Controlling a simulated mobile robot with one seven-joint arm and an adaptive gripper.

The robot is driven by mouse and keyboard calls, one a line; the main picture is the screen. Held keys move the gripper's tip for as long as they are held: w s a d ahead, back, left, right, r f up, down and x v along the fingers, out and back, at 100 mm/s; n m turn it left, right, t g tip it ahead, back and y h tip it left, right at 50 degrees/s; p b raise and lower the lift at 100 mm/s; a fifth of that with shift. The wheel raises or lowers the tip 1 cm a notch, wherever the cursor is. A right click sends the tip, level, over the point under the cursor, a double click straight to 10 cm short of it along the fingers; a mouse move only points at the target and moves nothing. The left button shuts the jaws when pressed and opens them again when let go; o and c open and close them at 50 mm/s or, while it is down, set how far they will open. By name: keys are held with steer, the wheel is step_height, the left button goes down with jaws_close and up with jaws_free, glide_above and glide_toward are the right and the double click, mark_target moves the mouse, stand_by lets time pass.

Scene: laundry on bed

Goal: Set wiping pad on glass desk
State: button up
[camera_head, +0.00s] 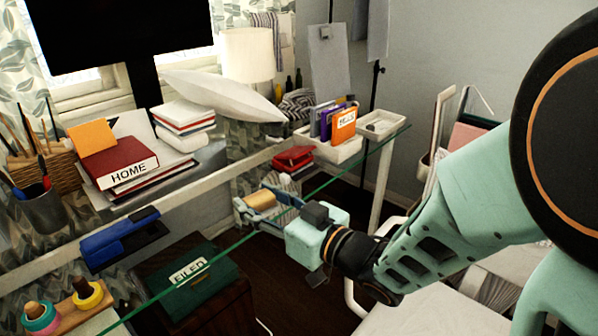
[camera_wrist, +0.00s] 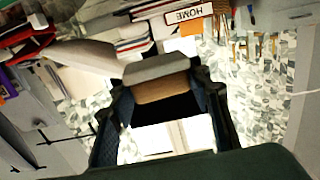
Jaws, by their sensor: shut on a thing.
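The wiping pad (camera_head: 261,200) is a small block with a tan side; in the wrist view the pad (camera_wrist: 160,80) shows a grey layer and a brown layer. My gripper (camera_head: 268,207) is shut on it, and its fingers show at both sides of the pad in the wrist view (camera_wrist: 161,92). The glass desk (camera_head: 357,162) has a clear top with a green edge running diagonally across the head view. The gripper and pad appear near this edge in the picture. I cannot tell the height of the pad above the glass.
A red HOME book (camera_head: 122,163) lies on a stack at the left, beside a pen cup (camera_head: 43,210). White trays (camera_head: 381,123) are at the far right end.

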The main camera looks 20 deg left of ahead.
steer(key=w+a+f+b, duration=0.1)
steer(key=w+a+f, duration=0.2)
steer(key=w+f, duration=0.1)
steer(key=w+a+f+b, duration=0.2)
steer(key=w+a+f, duration=0.2)
steer(key=shift+w+a+f, duration=0.2)
steer(key=shift+w, duration=0.1)
steer(key=shift+w+a+f+b, duration=0.2)
steer(key=shift+f+b, duration=0.15)
steer(key=shift+f, duration=0.1)
step_height(320, 180, down, 3)
steer(key=shift+r+b, duration=0.1)
steer(key=shift+b, duration=0.25)
steer(key=shift+f, duration=0.2)
steer(key=o, duration=1.2)
steer(key=shift+c, duration=0.2)
